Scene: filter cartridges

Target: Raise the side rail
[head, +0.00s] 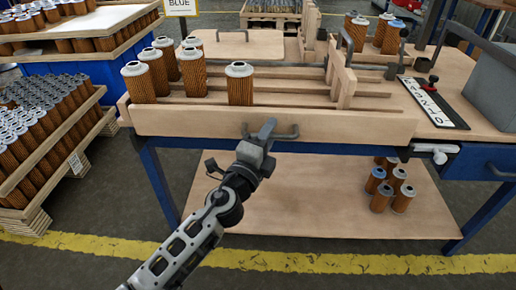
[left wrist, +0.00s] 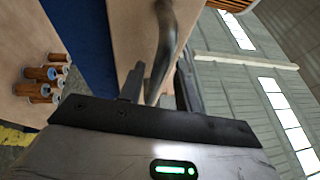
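The side rail (head: 350,128) is a long pale wooden board along the front edge of the workbench. My left gripper (head: 264,130) is at the left part of this handle. In the left wrist view the handle (left wrist: 164,45) passes between my two spread fingers (left wrist: 158,88), with a gap visible beside it. Whether a finger touches it I cannot tell. My right gripper is not in view.
Several brown filter cartridges (head: 240,85) stand on the bench top behind the rail. More stand on the lower shelf (head: 300,200) and on racks at left. A grey latch-like fitting (head: 437,152) is at the rail's right end. A grey box (head: 485,90) stands at right.

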